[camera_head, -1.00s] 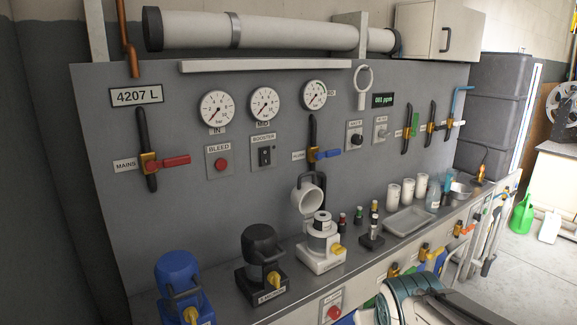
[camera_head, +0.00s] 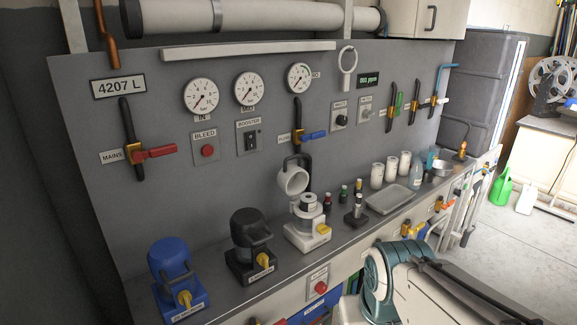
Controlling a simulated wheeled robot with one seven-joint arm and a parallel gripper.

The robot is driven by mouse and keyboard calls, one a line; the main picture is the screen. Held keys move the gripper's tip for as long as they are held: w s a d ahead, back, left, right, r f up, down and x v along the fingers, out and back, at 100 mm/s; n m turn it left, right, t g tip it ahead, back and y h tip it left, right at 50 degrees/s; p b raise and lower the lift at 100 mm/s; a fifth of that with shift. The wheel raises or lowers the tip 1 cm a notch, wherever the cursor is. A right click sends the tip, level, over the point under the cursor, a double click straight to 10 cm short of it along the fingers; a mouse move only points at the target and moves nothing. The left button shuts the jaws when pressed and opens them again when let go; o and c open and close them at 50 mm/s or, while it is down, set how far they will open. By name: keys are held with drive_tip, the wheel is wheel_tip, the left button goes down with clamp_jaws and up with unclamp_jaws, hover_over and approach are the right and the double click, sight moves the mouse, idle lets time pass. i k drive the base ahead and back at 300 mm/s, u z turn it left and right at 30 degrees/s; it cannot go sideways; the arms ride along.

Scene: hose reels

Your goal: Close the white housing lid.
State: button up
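The white housing (camera_head: 307,230) stands on the grey counter, right of the black and blue housings. Its lid (camera_head: 292,179) is a white cup shape, swung up and back, so the housing is open. A pale cylinder (camera_head: 308,202) shows upright in the top of the housing. My arm (camera_head: 400,280) shows at the lower right, in front of the counter. My gripper cannot be made out in this view.
The black housing (camera_head: 252,245) and blue housing (camera_head: 178,279) stand to the left with their lids down. Small bottles (camera_head: 343,194), a tray (camera_head: 389,199) and white beakers (camera_head: 377,175) stand to the right. A blue-handled valve (camera_head: 312,136) is on the panel above the lid.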

sight(292, 179)
drive_tip(key=z, duration=0.3)
drive_tip(key=i, duration=1.25)
drive_tip(key=u, duration=0.3)
